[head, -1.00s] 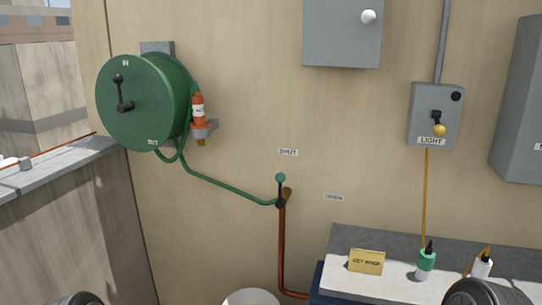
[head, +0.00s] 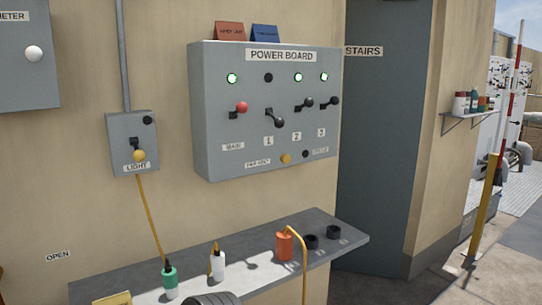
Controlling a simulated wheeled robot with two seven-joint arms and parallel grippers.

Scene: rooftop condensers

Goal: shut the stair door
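A tall grey panel (head: 385,150) stands in the tan wall right of the power board, and a STAIRS label (head: 364,51) is at its upper left. It looks like the stair door or its recess. I cannot tell whether it is open or shut, and I make out no handle. Neither gripper is in view; only a dark rounded part, likely of my arm, shows at the bottom edge.
The power board (head: 265,110) hangs left of the panel, above a grey shelf (head: 340,240) with several bottles and an orange container (head: 284,246). A tan wall end (head: 440,150) and a yellow post (head: 484,215) stand to the right. Paved floor is open at lower right.

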